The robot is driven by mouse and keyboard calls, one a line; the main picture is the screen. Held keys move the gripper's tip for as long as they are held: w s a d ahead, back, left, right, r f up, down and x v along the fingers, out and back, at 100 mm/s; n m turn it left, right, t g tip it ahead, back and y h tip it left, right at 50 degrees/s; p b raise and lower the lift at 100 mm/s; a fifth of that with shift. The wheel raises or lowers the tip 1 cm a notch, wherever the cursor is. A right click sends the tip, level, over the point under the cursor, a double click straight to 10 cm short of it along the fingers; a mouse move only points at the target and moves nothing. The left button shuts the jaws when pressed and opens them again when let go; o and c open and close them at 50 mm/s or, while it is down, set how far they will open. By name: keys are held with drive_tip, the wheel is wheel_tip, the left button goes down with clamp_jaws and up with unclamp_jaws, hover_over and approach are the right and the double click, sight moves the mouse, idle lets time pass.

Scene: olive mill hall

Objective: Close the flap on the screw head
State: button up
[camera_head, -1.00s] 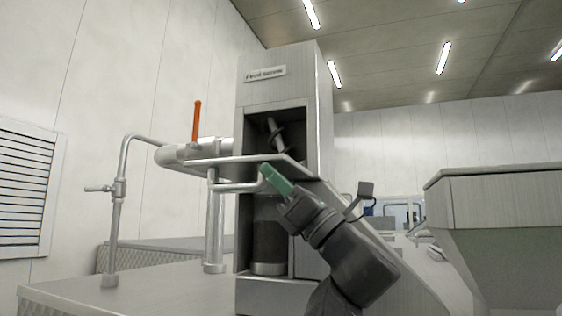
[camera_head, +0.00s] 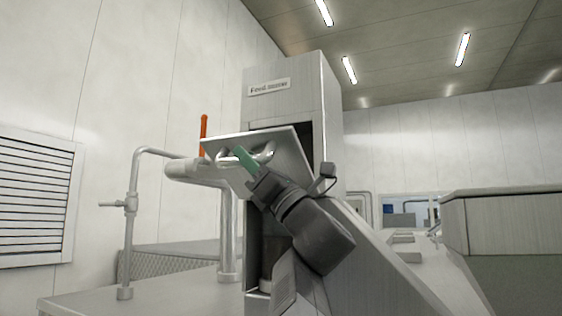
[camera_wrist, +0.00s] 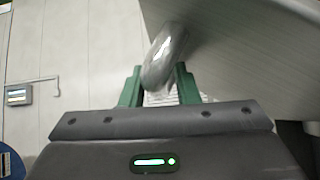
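The screw head (camera_head: 322,90) is a tall grey metal housing with a name plate near its top. Its flap (camera_head: 293,152), a flat grey plate, tilts up in front of the opening, hiding most of it; a dark strip shows above and to the right. The flap's curved bar handle (camera_head: 266,155) faces me. My gripper (camera_head: 242,157), with green fingers, is at this handle. In the wrist view the handle (camera_wrist: 166,58) runs between the two fingers, which close on it, and the flap's face (camera_wrist: 245,60) fills the upper right.
An orange lever (camera_head: 203,135) stands just left of the flap, above a horizontal pipe (camera_head: 188,169). A thin tap pipe (camera_head: 130,230) rises farther left. A grey hopper-like body (camera_head: 500,225) stands at the right. A louvred vent (camera_head: 35,200) is on the left wall.

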drive_tip(key=shift+w+a+r, duration=0.1)
drive_tip(key=shift+a+r, duration=0.25)
drive_tip(key=shift+r, duration=0.05)
clamp_jaws()
